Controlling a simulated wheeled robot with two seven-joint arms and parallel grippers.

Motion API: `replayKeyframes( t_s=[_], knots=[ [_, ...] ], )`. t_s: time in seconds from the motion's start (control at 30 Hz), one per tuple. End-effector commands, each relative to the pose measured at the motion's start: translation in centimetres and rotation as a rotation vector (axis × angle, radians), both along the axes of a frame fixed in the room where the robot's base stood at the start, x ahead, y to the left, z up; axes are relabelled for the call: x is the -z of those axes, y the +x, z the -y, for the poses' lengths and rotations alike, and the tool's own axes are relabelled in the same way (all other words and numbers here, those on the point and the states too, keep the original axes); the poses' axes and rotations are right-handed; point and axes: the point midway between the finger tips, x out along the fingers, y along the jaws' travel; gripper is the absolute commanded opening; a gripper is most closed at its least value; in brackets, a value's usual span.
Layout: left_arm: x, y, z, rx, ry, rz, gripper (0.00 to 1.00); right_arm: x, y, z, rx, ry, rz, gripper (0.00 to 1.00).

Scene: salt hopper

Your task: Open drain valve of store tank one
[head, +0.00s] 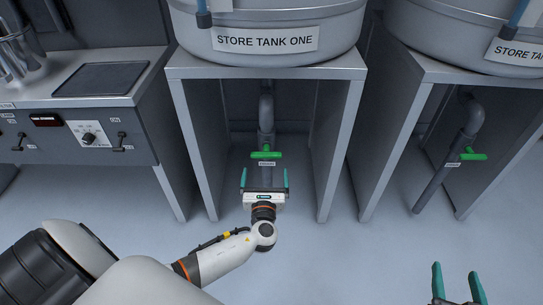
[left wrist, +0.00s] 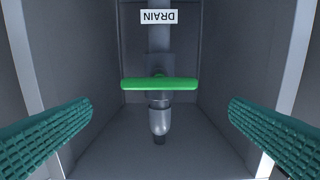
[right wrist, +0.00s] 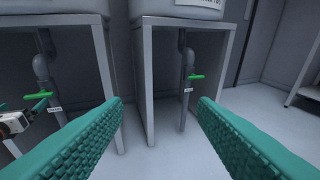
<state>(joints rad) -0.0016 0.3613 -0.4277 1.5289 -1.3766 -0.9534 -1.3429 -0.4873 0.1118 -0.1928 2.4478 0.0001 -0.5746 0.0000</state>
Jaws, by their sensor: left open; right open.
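Store tank one (head: 265,38) stands on a grey stand at the top middle of the head view. Under it, a grey drain pipe (head: 266,112) carries a green valve handle (head: 266,155), which lies crosswise to the pipe. In the left wrist view the green handle (left wrist: 159,84) lies level across the middle, by a DRAIN label (left wrist: 158,16). My left gripper (head: 264,180) is open, its fingers apart on either side of the handle's line and short of it, not touching. My right gripper (head: 458,285) is open and empty at the lower right, away from the valve.
The stand's legs (head: 194,150) and side walls flank my left gripper closely. A second tank (head: 455,30) stands at right with its own green valve handle (head: 473,156). A counter with a control panel (head: 90,134) is at left. The floor in front is clear.

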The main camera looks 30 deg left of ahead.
Motion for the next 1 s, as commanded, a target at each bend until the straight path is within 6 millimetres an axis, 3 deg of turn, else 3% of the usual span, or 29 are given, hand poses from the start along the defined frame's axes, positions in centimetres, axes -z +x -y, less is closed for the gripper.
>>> replayKeyframes(
  t_s=[0.2, 0.5, 0.7, 1.0],
  knots=[
    [0.1, 3.6, -2.2, -0.002, -0.001, 0.003, 1.0, -3.3, 0.7, -0.8, -0.015, 0.058, 0.229, 0.53],
    [0.1, 7.1, -4.3, 0.0, -0.003, 0.001, 1.0, -7.6, 0.2, -1.3, -0.031, 0.131, 0.502, 0.53],
    [0.1, 8.0, -4.9, 0.0, -0.005, 0.001, 1.0, -9.0, -0.3, -1.4, -0.037, 0.154, 0.587, 0.53],
    [0.0, 8.2, -5.0, 0.0, -0.006, 0.0, 1.0, -9.3, -0.4, -1.4, -0.036, 0.158, 0.602, 0.53]
  ],
)
